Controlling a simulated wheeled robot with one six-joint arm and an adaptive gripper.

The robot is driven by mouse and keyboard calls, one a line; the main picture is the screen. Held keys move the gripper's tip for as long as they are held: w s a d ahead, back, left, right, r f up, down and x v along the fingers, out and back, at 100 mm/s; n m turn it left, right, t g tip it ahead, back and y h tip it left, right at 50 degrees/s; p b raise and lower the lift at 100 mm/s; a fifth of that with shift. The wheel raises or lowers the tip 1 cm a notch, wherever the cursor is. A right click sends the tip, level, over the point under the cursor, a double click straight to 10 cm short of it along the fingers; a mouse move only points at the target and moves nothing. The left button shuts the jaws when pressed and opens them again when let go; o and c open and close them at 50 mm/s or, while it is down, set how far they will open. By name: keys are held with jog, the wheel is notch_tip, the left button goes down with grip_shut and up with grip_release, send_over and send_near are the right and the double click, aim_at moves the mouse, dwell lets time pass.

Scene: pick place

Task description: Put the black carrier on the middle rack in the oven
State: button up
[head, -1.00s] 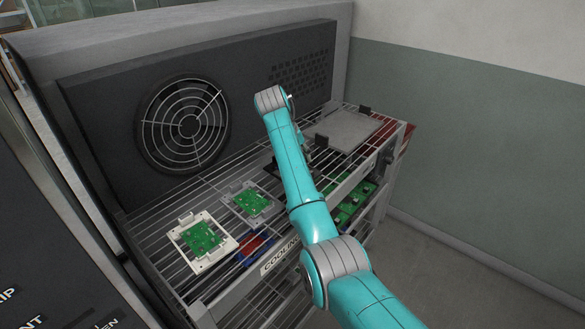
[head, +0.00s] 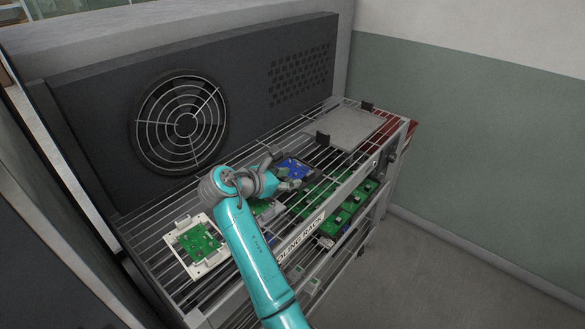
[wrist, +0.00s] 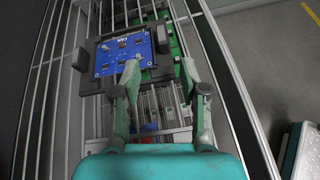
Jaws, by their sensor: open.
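The black carrier (head: 312,176) holds a blue board (head: 293,168) and lies on the top wire shelf of the cooling rack (head: 160,285). In the wrist view the black carrier (wrist: 157,75) is ahead of the fingers, with its blue board (wrist: 125,52) left of centre. My gripper (head: 282,172) is open and empty at the carrier's near end. In the wrist view my gripper (wrist: 159,68) has its left fingertip overlapping the carrier's near right part and its right fingertip just right of it. I cannot tell whether they touch. No oven rack is clearly in view.
A white carrier (head: 174,236) with a green board lies at the left of the shelf. A grey carrier is mostly hidden behind my arm. A grey plate (head: 350,128) lies at the right. Green boards (head: 335,205) fill a lower shelf. A fan panel (head: 110,115) stands behind.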

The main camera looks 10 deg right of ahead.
aim_at(310, 173)
jog(key=shift+s+a+r+n+h, duration=0.1)
jog(key=shift+s+n+h, duration=0.15)
jog(key=shift+n, duration=0.3)
jog(key=shift+s+a+r+n+h, duration=0.15)
jog(key=shift+s+n, duration=0.15)
jog(key=shift+n, duration=0.25)
jog(key=x, duration=1)
jog(key=shift+w+d, duration=0.2)
jog(key=shift+w, duration=0.2)
grip_shut()
